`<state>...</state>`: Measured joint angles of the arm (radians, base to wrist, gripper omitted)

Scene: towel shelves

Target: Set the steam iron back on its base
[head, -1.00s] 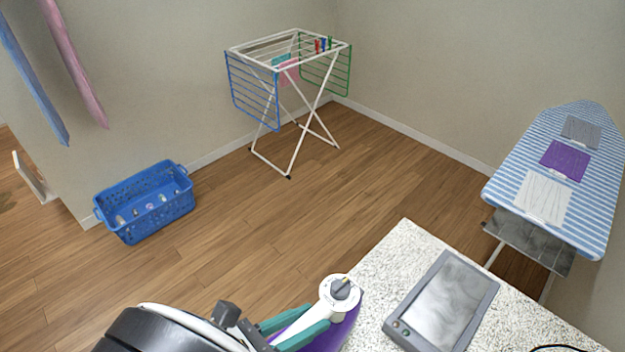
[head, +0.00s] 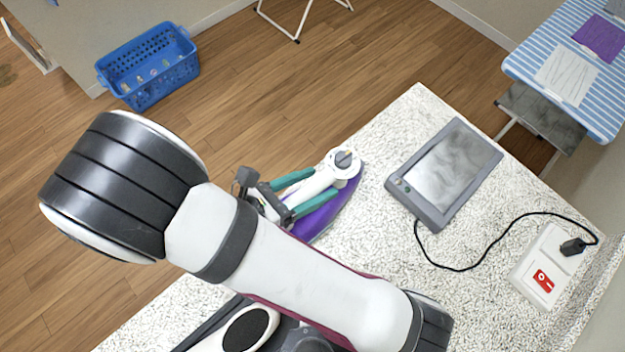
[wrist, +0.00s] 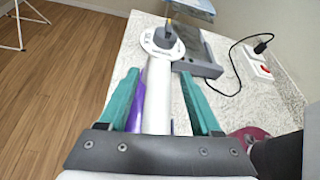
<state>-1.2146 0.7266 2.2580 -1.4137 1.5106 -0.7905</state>
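The steam iron (head: 343,168), white on top with a purple body, lies on the speckled counter left of its base. The base (head: 448,178) is a grey frame with a shiny slanted plate and small buttons, and nothing stands on it. My gripper (head: 322,184) has teal fingers, one on each side of the iron's white handle. In the wrist view the handle (wrist: 158,100) runs between the fingers, with gaps showing beside it. The base (wrist: 203,62) is partly hidden behind the iron there.
A black cord (head: 455,268) runs from the base to a white socket (head: 541,280) with a red switch. Bare counter (head: 390,255) lies in front of the base. An ironing board (head: 570,70) stands beyond at right, and a blue basket (head: 150,70) sits on the floor.

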